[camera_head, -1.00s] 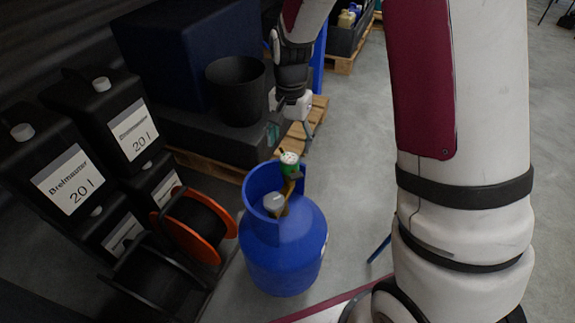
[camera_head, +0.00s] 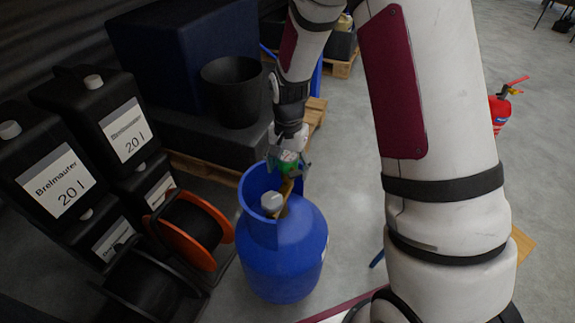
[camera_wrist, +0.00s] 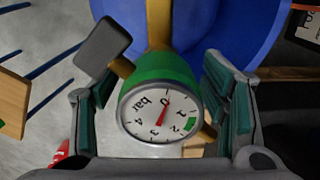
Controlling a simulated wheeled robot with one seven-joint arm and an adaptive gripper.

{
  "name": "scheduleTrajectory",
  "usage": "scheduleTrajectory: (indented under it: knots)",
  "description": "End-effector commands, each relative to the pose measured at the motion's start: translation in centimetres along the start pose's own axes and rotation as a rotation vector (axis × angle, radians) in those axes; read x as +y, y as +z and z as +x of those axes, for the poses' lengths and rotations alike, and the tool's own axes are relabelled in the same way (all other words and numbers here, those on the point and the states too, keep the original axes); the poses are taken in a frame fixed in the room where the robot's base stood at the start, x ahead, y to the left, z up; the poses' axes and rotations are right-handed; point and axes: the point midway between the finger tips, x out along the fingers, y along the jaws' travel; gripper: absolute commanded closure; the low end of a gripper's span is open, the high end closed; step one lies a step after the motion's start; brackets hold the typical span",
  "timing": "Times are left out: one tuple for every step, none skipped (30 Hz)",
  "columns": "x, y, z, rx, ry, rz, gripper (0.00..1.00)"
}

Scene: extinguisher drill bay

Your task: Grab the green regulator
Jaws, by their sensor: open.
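The green regulator (camera_head: 289,160) sits on the brass valve at the top of the blue gas cylinder (camera_head: 284,252). In the wrist view the regulator (camera_wrist: 160,70) shows its white gauge face with a red needle. My gripper (camera_head: 288,166) is over the regulator in the head view. In the wrist view my gripper (camera_wrist: 158,108) is open, with one finger on each side of the gauge and visible gaps between. The head view does not show the finger gaps clearly.
Black canisters (camera_head: 56,170) and an orange-sided cable reel (camera_head: 195,228) stand left of the cylinder. A black bucket (camera_head: 234,92) is behind it. A grey knob (camera_wrist: 103,45) lies close to one finger. A red extinguisher (camera_head: 499,112) stands at the right.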

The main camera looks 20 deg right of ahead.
Motion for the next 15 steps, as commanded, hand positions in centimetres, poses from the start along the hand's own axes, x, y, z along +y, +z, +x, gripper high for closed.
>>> scheduleTrajectory:
  knots:
    - [-0.01, -0.01, -0.09, 0.000, -0.001, 0.000, 0.33]
    - [-0.01, -0.01, -0.11, 0.000, -0.001, 0.000, 0.33]
    - [-0.01, -0.01, -0.12, 0.000, -0.001, 0.000, 0.33]
    - [-0.02, -0.01, -0.13, 0.001, -0.001, 0.000, 0.38]
    - [-0.02, 0.00, -0.13, 0.000, -0.001, 0.000, 0.44]
    - [-0.02, 0.00, -0.13, 0.000, -0.001, 0.000, 0.54]
    - [-0.02, -0.01, -0.13, 0.000, -0.001, 0.000, 0.60]
    - [-0.02, 0.00, -0.14, 0.000, 0.000, 0.000, 0.67]
    - [-0.02, 0.00, -0.13, 0.000, -0.001, 0.000, 0.76]
    - [-0.02, 0.00, -0.13, 0.000, -0.001, 0.000, 0.83]
    - [-0.02, 0.00, -0.13, 0.000, -0.001, 0.000, 0.90]
    - [-0.02, 0.00, -0.13, 0.000, -0.001, 0.000, 0.99]
    - [-0.05, -0.03, -0.17, 0.001, -0.001, 0.000, 1.00]
    - [-0.05, -0.03, -0.17, 0.001, -0.001, 0.000, 1.00]
    - [-0.06, -0.03, -0.17, 0.001, -0.001, 0.000, 1.00]
